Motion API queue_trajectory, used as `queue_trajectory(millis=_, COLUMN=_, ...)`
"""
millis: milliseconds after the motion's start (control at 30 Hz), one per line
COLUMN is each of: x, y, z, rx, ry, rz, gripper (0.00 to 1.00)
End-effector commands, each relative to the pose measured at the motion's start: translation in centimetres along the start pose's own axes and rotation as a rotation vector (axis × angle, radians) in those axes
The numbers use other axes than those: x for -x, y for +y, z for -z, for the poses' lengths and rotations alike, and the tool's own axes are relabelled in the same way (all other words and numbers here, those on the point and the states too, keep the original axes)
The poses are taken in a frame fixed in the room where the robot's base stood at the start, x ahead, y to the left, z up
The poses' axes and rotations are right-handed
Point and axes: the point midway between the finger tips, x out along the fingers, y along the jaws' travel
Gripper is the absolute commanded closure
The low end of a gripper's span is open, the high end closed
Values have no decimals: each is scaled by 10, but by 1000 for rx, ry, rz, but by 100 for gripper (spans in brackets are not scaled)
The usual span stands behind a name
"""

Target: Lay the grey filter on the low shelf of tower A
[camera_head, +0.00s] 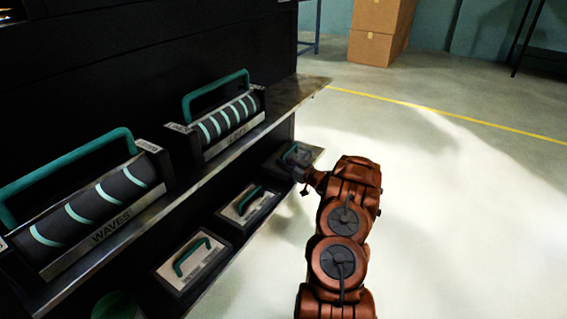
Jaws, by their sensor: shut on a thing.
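A dark grey filter (283,158) with a green handle is at the far right end of the low shelf (210,265), in the tower at the left. My gripper (298,172) reaches in from the right and is shut at this filter's handle. The gripper and wrist hide part of the filter, and the fingers are small and dark. I cannot tell whether the filter touches the shelf. No tower letter can be read.
Two more filters with green handles, a middle one (247,205) and a nearer one (192,260), sit on the low shelf. Above them, the upper ledge (190,190) carries two striped rolls in holders.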

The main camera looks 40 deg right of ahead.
Motion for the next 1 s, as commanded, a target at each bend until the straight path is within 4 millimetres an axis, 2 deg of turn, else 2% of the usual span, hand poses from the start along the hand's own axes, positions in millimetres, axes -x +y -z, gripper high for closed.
queue_trajectory(millis=633, x=0, y=0, z=-9, rx=1, ry=1, rz=0, gripper=100)
queue_trajectory(millis=667, x=0, y=0, z=-9, rx=1, ry=1, rz=0, gripper=84)
queue_trajectory(millis=700, x=0, y=0, z=-9, rx=1, ry=1, rz=0, gripper=80)
queue_trajectory(millis=900, x=0, y=0, z=-10, rx=0, ry=1, rz=0, gripper=59)
queue_trajectory(millis=1000, x=0, y=0, z=-10, rx=0, ry=0, rz=0, gripper=58)
